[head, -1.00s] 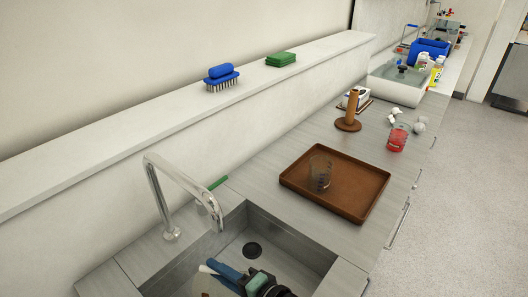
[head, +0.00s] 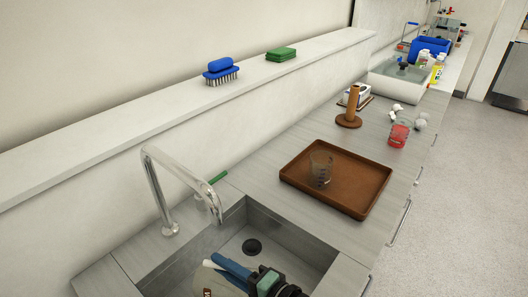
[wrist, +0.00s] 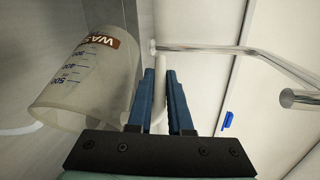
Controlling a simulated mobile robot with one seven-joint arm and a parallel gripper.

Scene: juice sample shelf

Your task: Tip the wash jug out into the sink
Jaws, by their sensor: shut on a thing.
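The wash jug (wrist: 85,75) is translucent, with a brown label and blue volume marks. In the wrist view it lies strongly tilted, its wide end towards the lower left. My gripper (wrist: 160,78) has its blue fingers closed on the jug's pale handle. In the head view my gripper (head: 232,268) and part of the jug (head: 212,280) are over the sink (head: 310,243), at the bottom edge of the picture. The sink is a steel basin with a dark drain (head: 252,246). I cannot tell whether liquid is in the jug or leaving it.
A chrome tap (head: 153,190) arches over the sink's left side. A brown tray (head: 350,190) with a clear beaker (head: 320,170) stands on the counter beyond. A red-filled beaker (head: 398,134) and a wooden post (head: 351,108) stand farther back. A blue brush (head: 221,72) is on the ledge.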

